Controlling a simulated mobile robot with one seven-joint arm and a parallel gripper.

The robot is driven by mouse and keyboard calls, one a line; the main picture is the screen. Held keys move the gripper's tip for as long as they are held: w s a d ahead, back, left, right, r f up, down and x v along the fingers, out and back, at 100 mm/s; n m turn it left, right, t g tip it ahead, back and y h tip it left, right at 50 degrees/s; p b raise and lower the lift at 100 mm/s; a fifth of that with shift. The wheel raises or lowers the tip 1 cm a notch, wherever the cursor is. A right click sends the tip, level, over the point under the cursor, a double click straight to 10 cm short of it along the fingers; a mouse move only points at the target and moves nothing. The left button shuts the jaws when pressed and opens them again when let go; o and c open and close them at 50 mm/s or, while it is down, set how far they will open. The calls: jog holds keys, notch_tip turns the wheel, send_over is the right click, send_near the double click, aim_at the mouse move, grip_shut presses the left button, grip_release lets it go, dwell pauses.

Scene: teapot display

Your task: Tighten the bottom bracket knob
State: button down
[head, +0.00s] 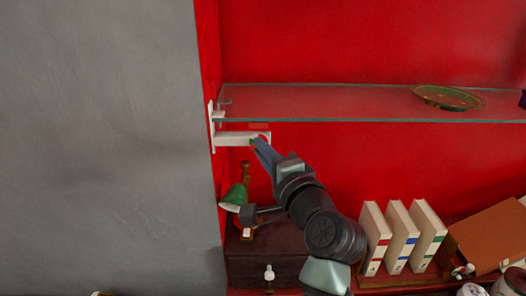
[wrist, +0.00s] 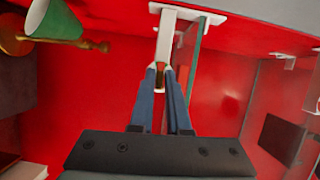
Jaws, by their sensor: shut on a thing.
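A white bracket (head: 234,139) juts from the wall plate at the left, below the glass shelf (head: 330,103). In the wrist view the bracket arm (wrist: 166,35) runs down between my fingertips. My gripper (head: 259,144) has its blue fingers at the bracket's free end, one on each side, in the wrist view too (wrist: 164,72). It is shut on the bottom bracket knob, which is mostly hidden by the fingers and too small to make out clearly. How far the knob is turned cannot be seen.
The glass shelf, holding a green-gold dish (head: 447,97), lies just above my gripper. A green lamp (head: 234,196) stands below left on a dark cabinet (head: 264,262). White binders (head: 400,236) stand at lower right. The red back wall between shelf and binders is clear.

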jog(key=c, duration=0.9)
grip_release()
jog(key=shift+c, duration=0.2)
jog(key=shift+s, duration=0.1)
jog(key=b+v, duration=0.3)
jog(key=v, duration=1)
jog(key=shift+b, duration=0.4)
